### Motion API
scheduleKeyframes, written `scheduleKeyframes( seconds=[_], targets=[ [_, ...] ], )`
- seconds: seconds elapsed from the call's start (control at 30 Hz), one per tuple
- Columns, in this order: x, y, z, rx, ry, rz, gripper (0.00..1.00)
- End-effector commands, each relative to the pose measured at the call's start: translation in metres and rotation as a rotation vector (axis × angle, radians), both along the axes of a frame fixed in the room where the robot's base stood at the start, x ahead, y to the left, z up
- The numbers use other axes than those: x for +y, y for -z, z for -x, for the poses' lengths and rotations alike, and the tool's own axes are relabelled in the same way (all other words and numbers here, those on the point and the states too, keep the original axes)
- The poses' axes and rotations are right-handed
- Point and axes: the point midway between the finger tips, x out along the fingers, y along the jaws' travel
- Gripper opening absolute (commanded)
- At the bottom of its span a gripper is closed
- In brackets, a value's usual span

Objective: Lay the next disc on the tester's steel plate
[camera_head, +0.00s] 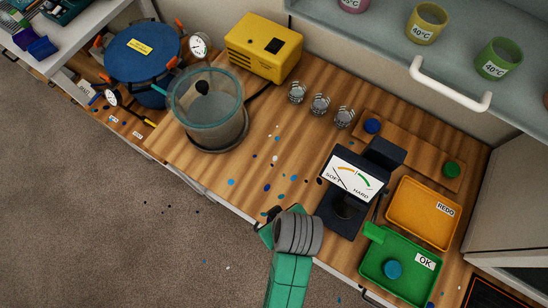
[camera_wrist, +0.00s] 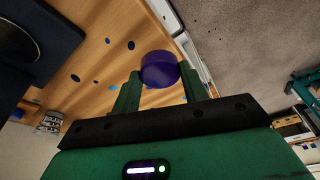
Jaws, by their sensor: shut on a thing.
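My gripper (camera_wrist: 160,85) is shut on a purple disc (camera_wrist: 160,68), which sits between its two green fingertips in the wrist view. In the head view my green gripper (camera_head: 266,232) is at the front edge of the bench, left of the tester, and the held disc cannot be made out. The dark tester (camera_head: 365,178) has a SOFT–HARD dial. Its round steel plate (camera_head: 345,206) shows low on its base, with no disc seen on it. The plate is partly in view at the wrist view's upper left (camera_wrist: 15,42), apart from the held disc.
A wooden board (camera_head: 410,148) behind the tester bears a blue disc (camera_head: 372,125) and a green disc (camera_head: 452,169). An orange REDO tray (camera_head: 420,238) and a green OK tray (camera_head: 378,283) holding a blue disc (camera_head: 393,269) stand right. Spots dot the bench left of the tester.

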Motion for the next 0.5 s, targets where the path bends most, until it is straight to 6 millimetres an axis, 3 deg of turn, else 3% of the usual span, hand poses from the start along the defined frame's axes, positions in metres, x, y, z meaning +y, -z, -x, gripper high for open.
scheduleKeyframes(
  seconds=[0.3, 0.5],
  targets=[
    [-0.003, 0.007, -0.102, -0.002, 0.000, 0.003, 0.21],
    [-0.002, 0.012, -0.140, -0.001, 0.001, 0.002, 0.21]
  ],
)
